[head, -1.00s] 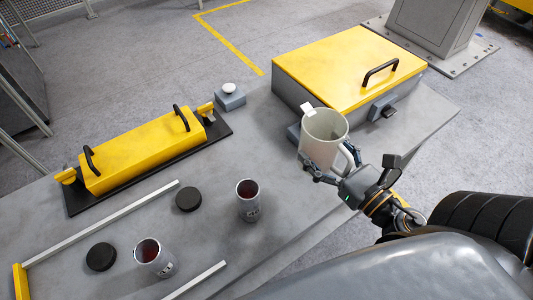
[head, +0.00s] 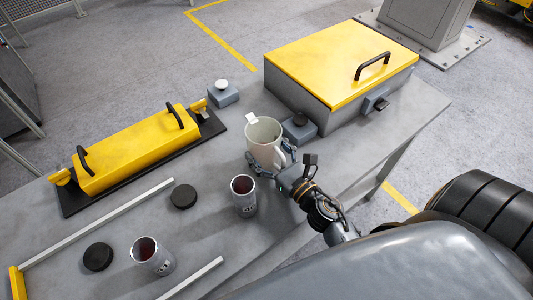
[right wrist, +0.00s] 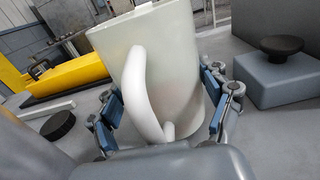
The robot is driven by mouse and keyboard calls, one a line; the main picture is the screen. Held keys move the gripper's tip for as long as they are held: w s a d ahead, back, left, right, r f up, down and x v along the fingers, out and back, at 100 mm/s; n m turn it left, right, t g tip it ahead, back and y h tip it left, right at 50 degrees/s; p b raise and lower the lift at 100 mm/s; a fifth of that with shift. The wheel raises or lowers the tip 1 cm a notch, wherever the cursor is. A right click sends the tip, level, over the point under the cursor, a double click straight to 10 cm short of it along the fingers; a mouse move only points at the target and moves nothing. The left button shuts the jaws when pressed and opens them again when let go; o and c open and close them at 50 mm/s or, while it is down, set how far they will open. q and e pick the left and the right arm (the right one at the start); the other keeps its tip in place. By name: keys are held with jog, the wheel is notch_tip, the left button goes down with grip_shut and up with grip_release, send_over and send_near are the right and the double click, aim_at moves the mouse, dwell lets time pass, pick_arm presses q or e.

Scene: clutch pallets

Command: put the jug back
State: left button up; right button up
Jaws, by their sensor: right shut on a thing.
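The jug (head: 263,142) is whitish, with a handle and a small pale spout, and is upright over the grey table (head: 330,172). My right gripper (head: 271,165) is shut on the jug's lower body, with its fingers on both sides. In the right wrist view the jug (right wrist: 170,65) fills the middle, its handle toward the camera, between the blue finger pads of the gripper (right wrist: 160,105). I cannot tell whether its base touches the table. My left gripper is not in view.
Two metal cups with dark red contents, a near one (head: 153,256) and one beside the jug (head: 244,195), stand with black discs (head: 183,196) nearby. A yellow-lidded box (head: 340,60), a black-knobbed block (head: 299,127), a white-buttoned block (head: 222,93) and a yellow handled fixture (head: 135,150) surround the jug.

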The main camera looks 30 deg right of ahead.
jog(key=shift+f, duration=0.55)
jog(key=shift+f, duration=0.25)
jog(key=o, duration=1.3)
jog(key=shift+r, duration=0.1)
jog(key=shift+o, duration=0.5)
